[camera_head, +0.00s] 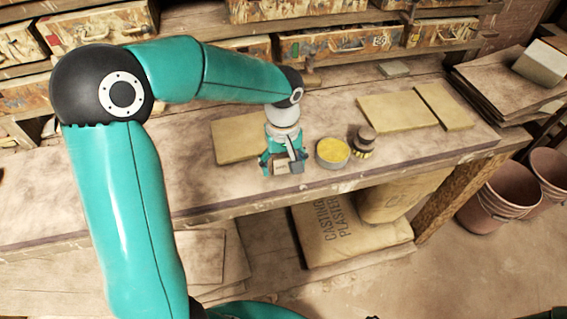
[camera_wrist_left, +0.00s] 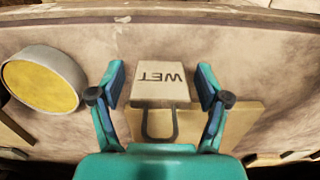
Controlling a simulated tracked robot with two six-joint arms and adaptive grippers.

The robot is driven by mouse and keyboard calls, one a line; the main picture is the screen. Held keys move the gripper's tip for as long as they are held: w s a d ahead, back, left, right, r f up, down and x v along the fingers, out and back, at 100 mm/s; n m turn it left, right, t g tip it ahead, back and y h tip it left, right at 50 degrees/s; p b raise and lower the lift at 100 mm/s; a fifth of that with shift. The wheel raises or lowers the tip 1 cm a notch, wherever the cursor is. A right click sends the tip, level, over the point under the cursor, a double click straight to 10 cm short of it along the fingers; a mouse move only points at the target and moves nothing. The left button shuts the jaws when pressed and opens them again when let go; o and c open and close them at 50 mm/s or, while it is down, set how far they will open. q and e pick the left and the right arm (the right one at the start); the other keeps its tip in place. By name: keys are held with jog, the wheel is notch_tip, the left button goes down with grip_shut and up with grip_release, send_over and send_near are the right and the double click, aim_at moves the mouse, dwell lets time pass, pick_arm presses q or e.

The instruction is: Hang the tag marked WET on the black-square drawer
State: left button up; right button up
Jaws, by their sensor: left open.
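The pale tag marked WET (camera_wrist_left: 161,82) is in the left wrist view, its lettering upside down, with a dark wire loop (camera_wrist_left: 160,126) at its lower edge. My left gripper (camera_wrist_left: 160,88) is open, one finger on each side of the tag, with small gaps. In the head view the left gripper (camera_head: 283,163) points down at the front of the bench, and the tag (camera_head: 280,169) is partly hidden by it. Painted drawers (camera_head: 340,44) line the back; I cannot make out which has a black square. My right gripper is not in view.
A round tin with yellow contents (camera_head: 332,152) and a small dark stamp-like object (camera_head: 363,143) stand just right of the gripper. A tan slab (camera_head: 228,139) lies behind-left on the bench (camera_head: 410,160). More slabs (camera_head: 398,112) lie farther right.

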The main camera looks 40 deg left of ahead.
pick_arm(q)
jog(key=shift+r, duration=0.1)
notch_tip(320, 180, up, 17)
jog(key=shift+f, duration=0.2)
dwell(0.4)
